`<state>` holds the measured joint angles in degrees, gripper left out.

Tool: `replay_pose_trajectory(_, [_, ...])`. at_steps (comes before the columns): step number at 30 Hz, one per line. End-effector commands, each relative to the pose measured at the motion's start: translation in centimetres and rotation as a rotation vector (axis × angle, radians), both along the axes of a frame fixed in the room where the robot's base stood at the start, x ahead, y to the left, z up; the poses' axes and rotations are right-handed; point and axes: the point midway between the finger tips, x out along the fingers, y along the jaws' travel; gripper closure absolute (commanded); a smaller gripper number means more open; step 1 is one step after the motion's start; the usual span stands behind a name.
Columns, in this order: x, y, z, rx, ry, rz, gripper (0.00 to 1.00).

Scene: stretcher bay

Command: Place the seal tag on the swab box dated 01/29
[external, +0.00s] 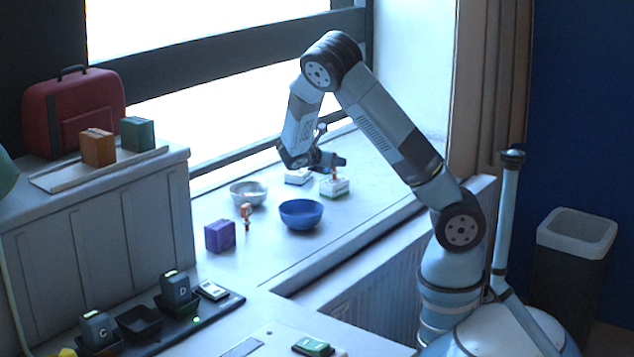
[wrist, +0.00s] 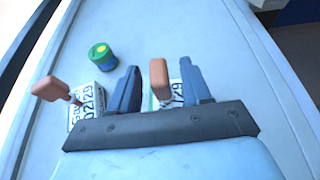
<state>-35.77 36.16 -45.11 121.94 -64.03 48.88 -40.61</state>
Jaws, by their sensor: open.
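My gripper (wrist: 160,88) is open, its fingers on either side of an orange-brown seal tag (wrist: 158,72). In the external view my gripper (external: 325,160) hangs low over the sill. This tag also shows there (external: 334,174), seemingly standing on a white swab box with a green edge (external: 335,187). In the wrist view this box (wrist: 174,97) shows a label ending in "/29"; its start is hidden. A second white box (wrist: 84,108), labelled 02/29, lies to the left and also shows in the external view (external: 298,178). A similar orange-brown handle (wrist: 50,88) overlaps it.
A green-and-yellow-topped can (wrist: 102,56) stands beyond the boxes. On the sill are a white bowl (external: 248,194), a blue bowl (external: 301,214), a purple box (external: 220,236) and an orange upright piece (external: 246,212). The sill right of the blue bowl is clear.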

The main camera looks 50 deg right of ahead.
Motion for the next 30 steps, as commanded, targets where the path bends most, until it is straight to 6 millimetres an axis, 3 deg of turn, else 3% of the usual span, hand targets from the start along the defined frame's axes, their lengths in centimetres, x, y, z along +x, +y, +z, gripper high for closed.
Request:
replay_pose_trajectory(9, [0.0,5.7,2.4,0.001,-0.003,0.001,0.52])
replay_pose_trajectory(15, [0.0,7.9,3.3,0.000,-0.001,0.001,0.52])
replay_pose_trajectory(23, [-1.0,8.3,3.8,0.057,-0.043,-0.041,0.52])
replay_pose_trajectory(30, [-5.2,8.1,4.9,0.282,-0.220,-0.208,0.52])
